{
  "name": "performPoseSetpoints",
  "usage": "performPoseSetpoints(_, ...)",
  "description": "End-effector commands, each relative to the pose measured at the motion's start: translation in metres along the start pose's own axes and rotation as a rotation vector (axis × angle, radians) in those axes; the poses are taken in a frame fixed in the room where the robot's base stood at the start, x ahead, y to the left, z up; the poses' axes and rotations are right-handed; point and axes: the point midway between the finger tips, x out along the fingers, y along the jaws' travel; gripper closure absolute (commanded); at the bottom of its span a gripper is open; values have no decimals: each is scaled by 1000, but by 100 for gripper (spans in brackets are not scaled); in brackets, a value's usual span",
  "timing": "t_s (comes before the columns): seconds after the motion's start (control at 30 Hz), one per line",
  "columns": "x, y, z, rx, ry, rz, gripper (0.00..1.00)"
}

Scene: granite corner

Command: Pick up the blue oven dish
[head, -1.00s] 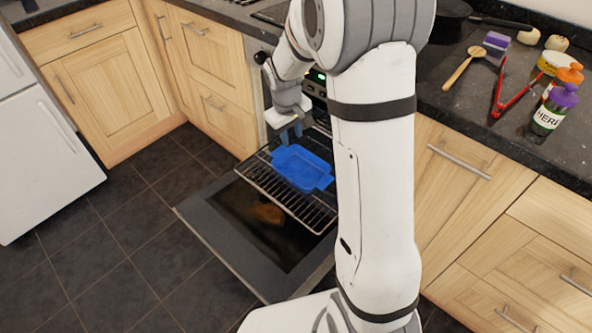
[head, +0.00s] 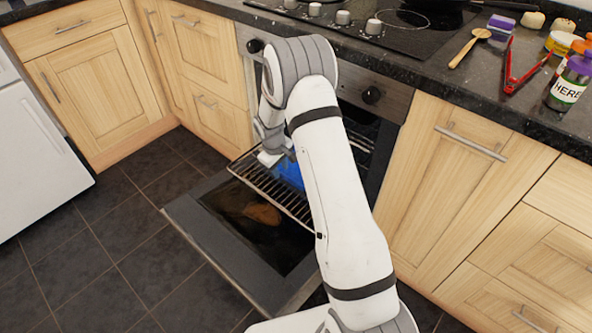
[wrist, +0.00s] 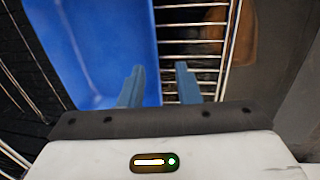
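The blue oven dish (head: 289,174) sits on the pulled-out oven rack (head: 262,183). My arm hides much of it in the head view. In the wrist view the dish (wrist: 100,40) fills the upper left, with its long side edge running between my fingers. My gripper (wrist: 160,78) is open. Its left finger is over the dish and its right finger is outside the edge, over the rack wires. I cannot tell how far the fingertips are above the rim. In the head view the fingers are hidden.
The oven door (head: 235,235) hangs open below the rack, with a brown patch on its glass. Wooden cabinets flank the oven. A wooden spoon (head: 470,46), red tongs (head: 525,70) and several jars are on the dark counter (head: 440,80). The floor at left is clear.

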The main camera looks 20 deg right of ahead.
Motion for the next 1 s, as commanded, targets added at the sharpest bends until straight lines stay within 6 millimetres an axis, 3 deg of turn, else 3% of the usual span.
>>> performPoseSetpoints(0.1,23,2,2,0,-2,-1,70)
performPoseSetpoints(0.27,42,2,2,-2,-2,-1,70)
performPoseSetpoints(0.5,41,2,1,-2,0,-1,71)
performPoseSetpoints(0.87,41,2,1,-2,0,-1,100)
performPoseSetpoints(1.0,41,2,1,-2,0,-1,100)
